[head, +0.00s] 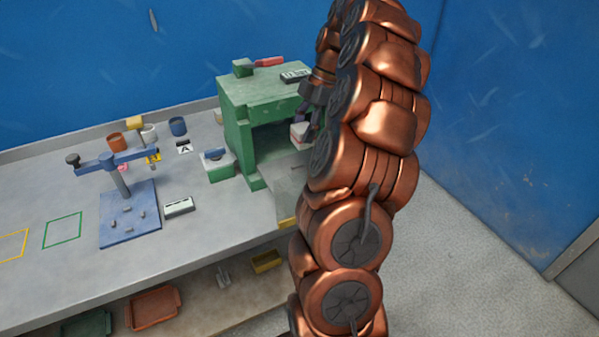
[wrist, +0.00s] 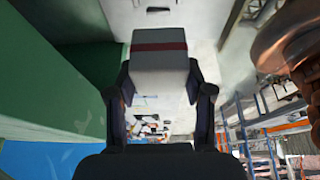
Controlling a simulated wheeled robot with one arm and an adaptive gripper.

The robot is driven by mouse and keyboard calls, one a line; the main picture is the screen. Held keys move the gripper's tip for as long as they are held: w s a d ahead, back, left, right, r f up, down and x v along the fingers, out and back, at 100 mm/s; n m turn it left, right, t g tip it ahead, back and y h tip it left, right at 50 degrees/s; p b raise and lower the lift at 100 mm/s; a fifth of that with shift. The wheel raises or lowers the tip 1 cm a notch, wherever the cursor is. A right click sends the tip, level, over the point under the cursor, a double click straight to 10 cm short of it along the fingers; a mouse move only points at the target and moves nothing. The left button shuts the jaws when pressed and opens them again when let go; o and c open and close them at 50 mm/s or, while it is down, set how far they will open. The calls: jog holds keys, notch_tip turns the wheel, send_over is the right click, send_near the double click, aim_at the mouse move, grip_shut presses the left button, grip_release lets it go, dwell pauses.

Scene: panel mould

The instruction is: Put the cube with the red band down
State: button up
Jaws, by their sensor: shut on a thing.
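The cube with the red band (wrist: 160,68) is pale grey with a dark red stripe near its top edge in the wrist view. My gripper (wrist: 161,82) is shut on it, with a dark finger on each side. In the head view the cube (head: 299,132) shows as a small pale block at the right side of the green housing's opening, partly hidden by my arm. My gripper (head: 304,115) is largely hidden there too. I cannot tell whether the cube touches any surface below it.
The green housing (head: 235,120) stands on the grey bench (head: 190,235), with a red-handled tool (head: 265,62) on top. A blue fixture (head: 130,215) stands to its left. Green (head: 62,230) and yellow (head: 14,245) outlines mark clear bench. Cups stand behind.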

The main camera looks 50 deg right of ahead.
jog(key=shift+f, duration=0.45)
notch_tip(320, 180, down, 9)
jog(key=p, duration=0.3)
jog(key=shift+f, duration=0.35)
jog(key=shift+f, duration=0.15)
jog(key=o, duration=1.3)
jog(key=shift+o, duration=0.2)
